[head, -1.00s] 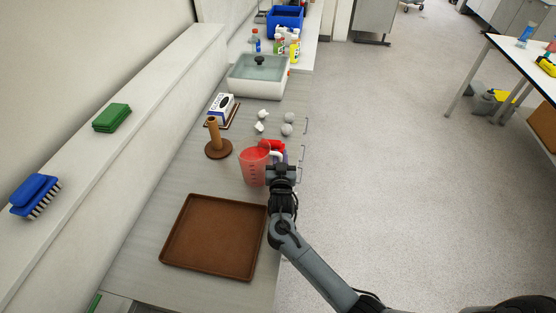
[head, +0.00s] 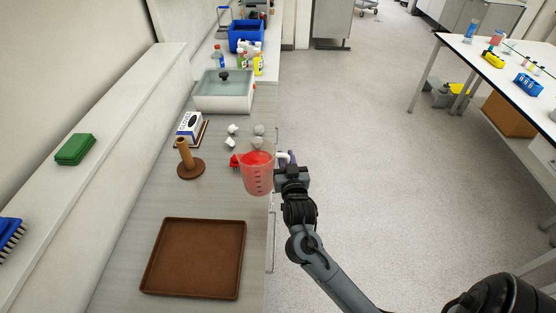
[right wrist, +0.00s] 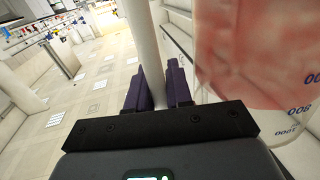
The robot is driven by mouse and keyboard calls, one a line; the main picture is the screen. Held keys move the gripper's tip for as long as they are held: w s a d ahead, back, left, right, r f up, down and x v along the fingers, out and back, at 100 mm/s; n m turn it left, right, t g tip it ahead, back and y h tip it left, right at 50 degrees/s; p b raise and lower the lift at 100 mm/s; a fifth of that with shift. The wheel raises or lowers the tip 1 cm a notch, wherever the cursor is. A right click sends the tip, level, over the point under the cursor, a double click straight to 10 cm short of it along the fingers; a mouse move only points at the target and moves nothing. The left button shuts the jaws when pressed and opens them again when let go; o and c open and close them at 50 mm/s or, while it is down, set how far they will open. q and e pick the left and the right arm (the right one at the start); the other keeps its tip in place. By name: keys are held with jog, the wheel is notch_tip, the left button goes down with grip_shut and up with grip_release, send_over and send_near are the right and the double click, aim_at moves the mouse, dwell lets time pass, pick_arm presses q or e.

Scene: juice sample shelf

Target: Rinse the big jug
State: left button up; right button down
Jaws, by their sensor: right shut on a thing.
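The big jug (head: 257,174) is clear with a red liquid in it and printed marks on its side. It stands out near the front edge of the counter in the head view, looks roughly upright and seems raised above the counter. My right gripper (head: 286,161) is shut on its white handle at the jug's right side. In the right wrist view the purple fingers (right wrist: 157,88) flank the pale handle (right wrist: 146,40), and the jug's reddish wall (right wrist: 255,50) fills the upper right. My left gripper is not in view.
A brown tray (head: 195,293) lies on the near counter. A wooden stand (head: 190,170), a box (head: 190,124), small white cups (head: 231,129) and a lidded basin (head: 222,100) are farther back. A red thing is partly hidden behind the jug.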

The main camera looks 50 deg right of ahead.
jog(key=shift+s+r+p, duration=0.1)
jog(key=shift+r+p, duration=0.45)
jog(key=shift+r, duration=0.15)
jog(key=shift+s+a+p, duration=0.25)
jog(key=shift+s+p, duration=0.15)
jog(key=shift+s, duration=0.15)
jog(key=shift+s+d+p+v, duration=0.6)
jog(key=shift+p+v, duration=2.3)
jog(key=shift+v, duration=3.85)
notch_tip(320, 180, up, 5)
jog(key=p, duration=0.5)
jog(key=shift+w, duration=0.1)
